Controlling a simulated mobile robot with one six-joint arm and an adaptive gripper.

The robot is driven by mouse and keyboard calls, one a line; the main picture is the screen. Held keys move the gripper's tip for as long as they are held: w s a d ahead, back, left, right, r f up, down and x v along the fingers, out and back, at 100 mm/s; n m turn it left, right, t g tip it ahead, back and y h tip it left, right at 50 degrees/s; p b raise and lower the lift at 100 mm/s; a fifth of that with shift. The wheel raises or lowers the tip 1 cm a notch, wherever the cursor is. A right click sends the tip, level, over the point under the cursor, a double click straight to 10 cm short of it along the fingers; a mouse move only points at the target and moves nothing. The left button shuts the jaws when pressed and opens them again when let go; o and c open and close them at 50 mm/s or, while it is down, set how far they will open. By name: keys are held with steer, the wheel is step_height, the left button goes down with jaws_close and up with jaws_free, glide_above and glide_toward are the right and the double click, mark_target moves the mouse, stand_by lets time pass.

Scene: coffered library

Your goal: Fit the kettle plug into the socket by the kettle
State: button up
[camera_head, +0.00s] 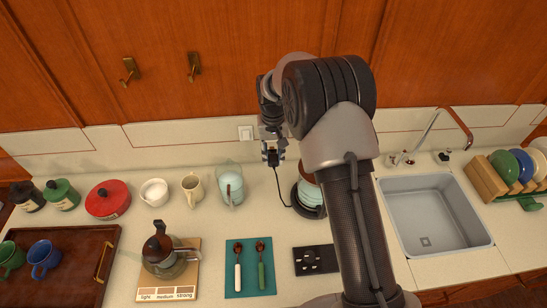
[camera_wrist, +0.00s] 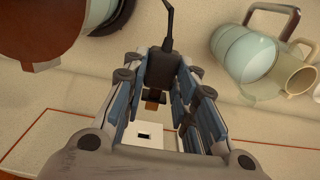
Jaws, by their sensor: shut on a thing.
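My gripper (camera_head: 271,150) is in front of the backsplash, left of my arm. In the wrist view my gripper (camera_wrist: 158,100) is shut on the black plug (camera_wrist: 163,70), with a brownish end showing between the fingers. The plug (camera_head: 272,159) trails a black cord down to the kettle. The kettle (camera_head: 309,196), pale blue with a reddish-brown top, is partly hidden by my arm. A white wall socket plate (camera_head: 245,133) is left of the gripper; the wrist view shows the plate (camera_wrist: 143,136) with a dark opening, beyond the fingertips. The plug appears apart from it.
A glass jug (camera_head: 230,184) and cream mug (camera_head: 193,189) stand left of the kettle. A dark rectangular block (camera_head: 317,260) with light spots lies in front. A spoon mat (camera_head: 251,283), coffee maker (camera_head: 160,249) and sink (camera_head: 430,215) are nearby.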

mark_target(272, 150)
steer(key=shift+w+p, duration=0.4)
steer(key=shift+w, duration=1.35)
steer(key=shift+w+p, duration=0.5)
steer(key=shift+w, duration=1.2)
steer(key=o, duration=1.1)
steer(key=shift+o, duration=0.2)
step_height(272, 150, up, 12)
